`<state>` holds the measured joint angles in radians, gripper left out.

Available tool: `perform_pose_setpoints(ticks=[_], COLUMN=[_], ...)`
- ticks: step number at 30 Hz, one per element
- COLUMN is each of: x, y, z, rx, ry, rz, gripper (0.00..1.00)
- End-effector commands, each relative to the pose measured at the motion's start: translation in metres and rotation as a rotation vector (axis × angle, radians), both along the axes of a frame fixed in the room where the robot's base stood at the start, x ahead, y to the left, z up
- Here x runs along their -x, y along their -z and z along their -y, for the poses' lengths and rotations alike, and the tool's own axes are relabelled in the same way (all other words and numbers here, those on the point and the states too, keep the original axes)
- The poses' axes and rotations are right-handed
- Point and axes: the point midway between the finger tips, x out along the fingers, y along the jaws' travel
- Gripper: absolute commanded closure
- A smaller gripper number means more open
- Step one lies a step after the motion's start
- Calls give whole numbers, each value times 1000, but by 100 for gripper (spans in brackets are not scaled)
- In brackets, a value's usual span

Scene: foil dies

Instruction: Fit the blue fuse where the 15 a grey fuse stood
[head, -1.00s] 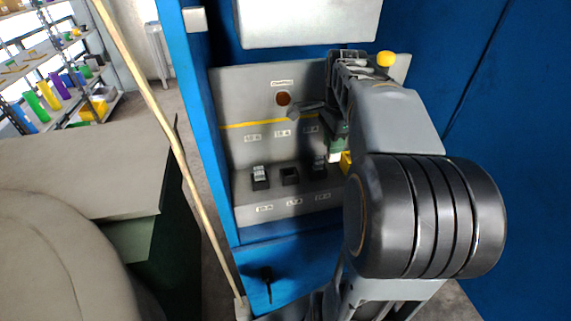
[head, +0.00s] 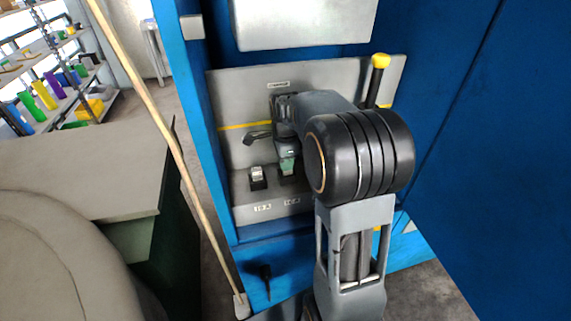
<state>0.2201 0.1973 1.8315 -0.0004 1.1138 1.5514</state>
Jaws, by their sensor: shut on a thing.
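My gripper (head: 288,153) is in front of the grey fuse panel (head: 232,95), pointing down over the middle socket (head: 287,179). It is shut on a small teal-green piece (head: 288,163), which looks like a fuse; no clearly blue fuse shows. The piece is at or just above the socket mouth; I cannot tell whether it has entered. A fuse with a light grey top (head: 257,173) stands upright in the left socket. My arm hides the right socket and part of the panel. The small labels are too blurred to read surely.
A lever with a yellow knob (head: 381,60) stands right of my arm. Blue cabinet walls (head: 470,90) enclose the panel. A wooden pole (head: 150,105) leans at the left, beside a grey-topped bench (head: 90,170). A small black handle (head: 265,272) is on the cabinet below.

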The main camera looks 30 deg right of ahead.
Motion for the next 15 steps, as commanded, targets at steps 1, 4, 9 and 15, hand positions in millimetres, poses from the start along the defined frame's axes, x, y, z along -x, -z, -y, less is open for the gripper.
perform_pose_setpoints(ticks=[1, 4, 9, 15], x=[1, 1, 0, 0], y=[6, 12, 14, 14], z=[0, 0, 0, 0], rx=[0, 0, 0, 0], ry=[0, 0, 0, 0], rz=[-2, 0, 1, 1], gripper=[100, 100, 100, 71])
